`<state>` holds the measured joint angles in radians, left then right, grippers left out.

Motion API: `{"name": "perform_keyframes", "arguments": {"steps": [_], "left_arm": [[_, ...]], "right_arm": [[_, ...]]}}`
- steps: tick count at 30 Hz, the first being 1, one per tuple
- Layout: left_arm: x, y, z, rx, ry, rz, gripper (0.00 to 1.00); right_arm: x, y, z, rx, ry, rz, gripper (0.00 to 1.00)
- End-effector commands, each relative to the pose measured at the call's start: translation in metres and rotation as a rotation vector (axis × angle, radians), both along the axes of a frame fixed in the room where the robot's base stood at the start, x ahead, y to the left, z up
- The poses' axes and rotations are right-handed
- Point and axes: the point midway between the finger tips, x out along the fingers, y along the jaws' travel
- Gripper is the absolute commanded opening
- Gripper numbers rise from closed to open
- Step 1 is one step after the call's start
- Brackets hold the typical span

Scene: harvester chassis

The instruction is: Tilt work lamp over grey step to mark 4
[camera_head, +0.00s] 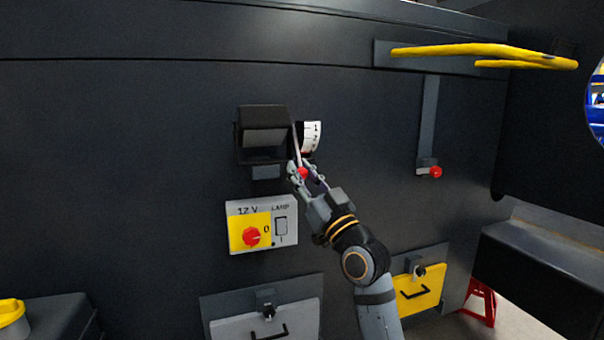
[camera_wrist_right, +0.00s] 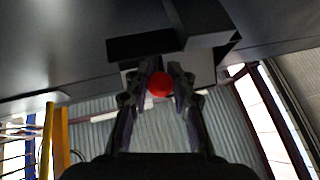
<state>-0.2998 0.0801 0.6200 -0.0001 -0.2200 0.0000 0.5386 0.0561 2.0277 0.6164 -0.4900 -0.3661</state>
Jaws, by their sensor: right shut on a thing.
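The black work lamp (camera_head: 263,130) is mounted on the dark chassis wall, above the switch panel and the grey step (camera_head: 240,328). A white scale plate (camera_head: 311,137) at its right shows 1 and 2; lower marks are hidden or too small to read. A thin lever runs down beside the plate to a red knob (camera_head: 303,173). My right gripper (camera_head: 305,175) is shut on this knob from below right. In the right wrist view the red knob (camera_wrist_right: 160,84) sits between the fingertips, below the dark lamp housing. My left gripper is out of view.
Below the lamp is a 12 V panel (camera_head: 240,212) with a red rotary switch and a lamp switch. To the right are a lever with a red knob (camera_head: 436,172), a yellow handrail (camera_head: 480,50) and a yellow step (camera_head: 420,288). The wall between is clear.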

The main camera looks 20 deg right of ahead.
Motion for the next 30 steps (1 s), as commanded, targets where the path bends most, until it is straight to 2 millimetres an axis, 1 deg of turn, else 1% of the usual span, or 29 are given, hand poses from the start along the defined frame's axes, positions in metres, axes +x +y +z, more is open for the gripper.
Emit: {"name": "perform_keyframes", "arguments": {"steps": [1,2,3,8,9,16,20,23,28,30], "left_arm": [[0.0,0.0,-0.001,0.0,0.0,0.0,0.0],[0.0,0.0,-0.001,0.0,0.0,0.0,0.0],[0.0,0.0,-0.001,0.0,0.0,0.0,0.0],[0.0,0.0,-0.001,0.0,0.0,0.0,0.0],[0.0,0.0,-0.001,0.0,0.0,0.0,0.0],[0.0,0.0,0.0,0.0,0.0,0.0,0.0],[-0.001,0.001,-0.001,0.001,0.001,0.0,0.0],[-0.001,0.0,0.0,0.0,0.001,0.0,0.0],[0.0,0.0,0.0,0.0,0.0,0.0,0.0],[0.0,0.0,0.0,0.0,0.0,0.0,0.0]], "right_arm": [[0.004,0.0,-0.008,-0.004,0.02,0.002,0.0],[0.004,0.0,-0.008,-0.004,0.02,0.002,0.0],[0.004,0.0,-0.009,-0.004,0.021,0.002,0.23],[0.003,0.0,-0.007,-0.003,0.016,0.0,0.45],[0.003,0.0,-0.006,-0.003,0.014,0.001,0.47],[0.001,0.0,-0.004,-0.002,0.009,0.0,0.47],[-0.005,-0.003,-0.009,-0.003,0.009,-0.002,0.47],[-0.02,-0.007,-0.019,-0.007,0.01,-0.001,0.47],[-0.059,-0.019,-0.045,-0.015,0.014,-0.001,0.47],[-0.072,-0.025,-0.052,-0.015,0.013,-0.005,0.47]]}}
